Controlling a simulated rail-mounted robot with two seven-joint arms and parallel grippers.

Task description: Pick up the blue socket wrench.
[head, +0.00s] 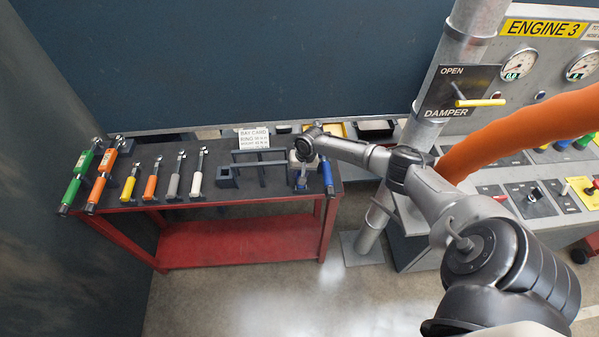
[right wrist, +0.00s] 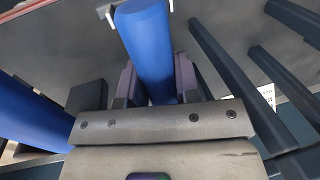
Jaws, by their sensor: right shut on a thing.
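My right gripper (head: 302,168) is over the right end of the dark tabletop, pointing down. In the right wrist view its two fingers (right wrist: 156,80) are shut on the blue handle of the blue socket wrench (right wrist: 148,35), one on each side. In the head view this wrench (head: 300,184) is mostly hidden under my gripper and wrist. I cannot tell whether it is clear of the tabletop. A second blue-handled tool (head: 328,176) lies just to the right, at the table's edge; it also shows at the left of the right wrist view (right wrist: 30,115). My left gripper is not in view.
The red-framed table (head: 240,207) carries a dark rack (head: 262,176) left of my gripper and a white card (head: 254,139) behind. Green (head: 80,177), orange, yellow, grey and white tools lie farther left. A grey pipe (head: 376,222) stands right of the table.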

